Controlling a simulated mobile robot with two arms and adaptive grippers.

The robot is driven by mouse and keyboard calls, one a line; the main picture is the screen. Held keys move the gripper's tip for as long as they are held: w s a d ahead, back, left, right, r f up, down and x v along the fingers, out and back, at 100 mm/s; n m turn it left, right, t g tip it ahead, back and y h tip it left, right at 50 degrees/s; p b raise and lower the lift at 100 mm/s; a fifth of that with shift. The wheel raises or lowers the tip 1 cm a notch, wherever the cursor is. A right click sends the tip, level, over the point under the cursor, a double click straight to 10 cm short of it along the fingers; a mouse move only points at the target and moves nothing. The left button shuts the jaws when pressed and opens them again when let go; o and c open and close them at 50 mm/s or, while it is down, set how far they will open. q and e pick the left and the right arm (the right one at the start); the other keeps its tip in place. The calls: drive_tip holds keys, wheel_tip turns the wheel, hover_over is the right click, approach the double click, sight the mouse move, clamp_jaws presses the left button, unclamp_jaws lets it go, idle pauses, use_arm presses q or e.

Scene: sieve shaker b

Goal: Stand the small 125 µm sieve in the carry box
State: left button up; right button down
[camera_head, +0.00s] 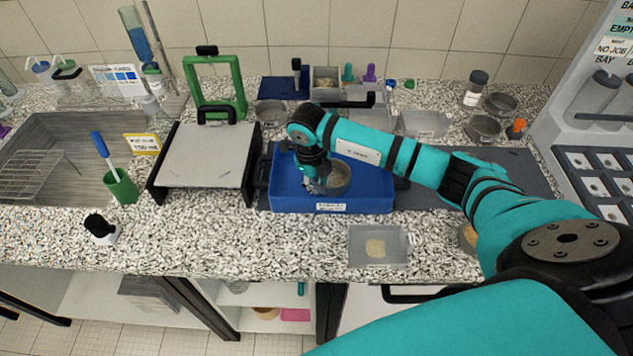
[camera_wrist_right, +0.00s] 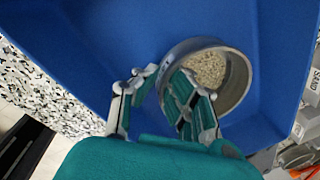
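The blue carry box (camera_head: 290,200) stands on the speckled counter. A small round metal sieve (camera_head: 338,183) stands upright inside it, towards the box's right. In the right wrist view, the sieve (camera_wrist_right: 236,88) has pale grains inside; I cannot read a size mark on it. My right gripper (camera_head: 318,185) reaches down into the box at the sieve's left side. In the right wrist view its fingers (camera_wrist_right: 163,85) are apart, one outside the sieve's wall and one over its rim. Contact with the wall is unclear. My left gripper is not in view.
A grey-topped stand (camera_head: 207,155) with black legs is left of the box. A clear tray (camera_head: 378,246) with sand-coloured material lies in front. Other sieves (camera_head: 484,127) and containers line the back. The counter at front left is mostly free.

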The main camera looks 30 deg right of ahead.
drive_tip(key=c, duration=1.5)
unclamp_jaws()
drive_tip(key=shift+r+b, duration=0.3)
drive_tip(key=shift+r, duration=0.3)
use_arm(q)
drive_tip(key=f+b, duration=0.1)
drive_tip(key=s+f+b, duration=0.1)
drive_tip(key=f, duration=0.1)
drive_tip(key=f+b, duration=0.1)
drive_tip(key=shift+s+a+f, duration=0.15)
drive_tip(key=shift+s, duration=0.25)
use_arm(e)
drive_tip(key=r, duration=0.3)
drive_tip(key=a+r, duration=0.1)
drive_tip(key=r, duration=0.6)
drive_tip(key=shift+s+a+r, duration=0.2)
drive_tip(key=shift+r, duration=0.2)
